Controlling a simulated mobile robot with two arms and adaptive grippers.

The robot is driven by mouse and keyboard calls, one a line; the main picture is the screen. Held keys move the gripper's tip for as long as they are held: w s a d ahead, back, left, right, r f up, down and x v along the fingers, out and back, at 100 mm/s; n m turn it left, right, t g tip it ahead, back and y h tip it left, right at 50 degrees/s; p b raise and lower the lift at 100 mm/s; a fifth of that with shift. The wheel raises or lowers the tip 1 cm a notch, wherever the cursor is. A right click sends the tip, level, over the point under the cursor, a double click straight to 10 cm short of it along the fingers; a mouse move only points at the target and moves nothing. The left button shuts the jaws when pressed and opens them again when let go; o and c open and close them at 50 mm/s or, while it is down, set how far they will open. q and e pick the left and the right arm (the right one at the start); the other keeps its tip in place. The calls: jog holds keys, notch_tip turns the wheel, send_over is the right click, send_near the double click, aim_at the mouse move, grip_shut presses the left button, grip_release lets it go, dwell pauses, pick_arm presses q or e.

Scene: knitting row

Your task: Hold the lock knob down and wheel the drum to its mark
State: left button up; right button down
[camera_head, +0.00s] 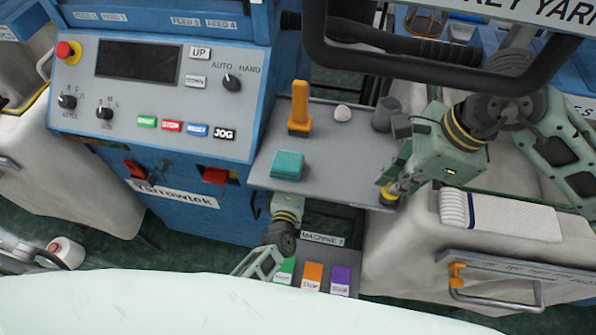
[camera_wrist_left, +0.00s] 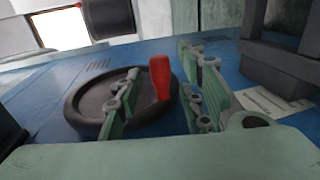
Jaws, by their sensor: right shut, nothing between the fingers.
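A yellow knob (camera_head: 387,197) stands at the right front corner of the grey shelf. My right gripper (camera_head: 394,183) is shut and empty, its tips at the knob; whether they press it cannot be told. A dark round wheel (camera_wrist_left: 85,102) with a red upright handle (camera_wrist_left: 160,78) lies on a blue surface in the left wrist view. My left gripper (camera_wrist_left: 163,95) is open, its fingers on either side of the handle with gaps. It also shows in the head view (camera_head: 262,263) below the shelf. I cannot pick out the drum's mark.
The grey shelf (camera_head: 350,160) holds an orange tool (camera_head: 300,110), a teal block (camera_head: 288,165), a white ball (camera_head: 343,113) and a dark cup (camera_head: 385,114). Coloured buttons (camera_head: 312,275) lie below it. A control panel (camera_head: 160,85) is at left. A black bar (camera_head: 430,65) crosses above.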

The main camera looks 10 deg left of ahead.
pick_arm(q)
jog(key=shift+w+f, duration=0.15)
jog(key=shift+w, duration=0.4)
jog(key=shift+c, duration=0.5)
jog(key=c, duration=0.7)
jog(key=shift+w, duration=0.1)
grip_shut()
jog(key=shift+r, duration=0.25)
